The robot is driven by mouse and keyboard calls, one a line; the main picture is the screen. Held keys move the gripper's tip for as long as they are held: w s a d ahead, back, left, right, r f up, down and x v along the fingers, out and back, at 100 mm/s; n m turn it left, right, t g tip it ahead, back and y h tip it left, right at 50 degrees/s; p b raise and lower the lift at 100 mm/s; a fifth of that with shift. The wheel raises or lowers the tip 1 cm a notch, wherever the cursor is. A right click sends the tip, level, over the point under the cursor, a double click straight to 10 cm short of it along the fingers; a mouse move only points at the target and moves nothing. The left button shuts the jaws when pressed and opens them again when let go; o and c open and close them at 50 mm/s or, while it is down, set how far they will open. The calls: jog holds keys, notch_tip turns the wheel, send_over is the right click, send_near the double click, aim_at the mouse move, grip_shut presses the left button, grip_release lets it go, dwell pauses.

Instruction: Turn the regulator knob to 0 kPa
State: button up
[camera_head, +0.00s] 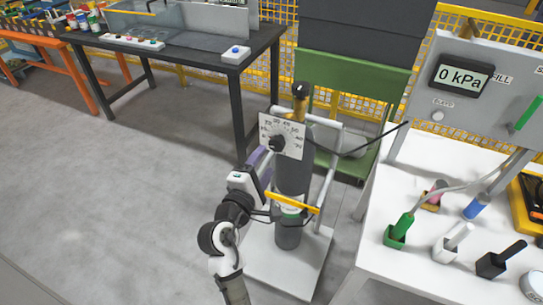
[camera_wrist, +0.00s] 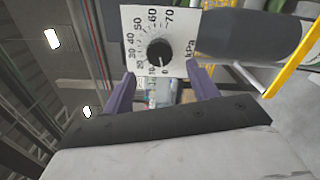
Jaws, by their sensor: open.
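In the wrist view the knob (camera_wrist: 159,51) sits on the plate (camera_wrist: 133,17), whose scale is marked up to 70 kPa. A small light mark on the knob seems to point near the 0 end, but it is too small to be sure. The display (camera_head: 461,75) reads 0 kPa. My gripper (camera_wrist: 161,72) is open, its purple fingers short of the knob and on either side of it, apparently not touching it.
A yellow bar (camera_head: 292,201) crosses the cylinder below the dial. A white table (camera_head: 371,263) with a green-handled tool (camera_head: 404,226) and other holders stands on the right. A black table (camera_head: 190,50) stands behind. The floor on the left is clear.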

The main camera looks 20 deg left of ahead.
jog(key=s+b, duration=0.1)
jog(key=s, duration=0.5)
jog(key=shift+s, duration=0.2)
jog(key=shift+a, duration=0.1)
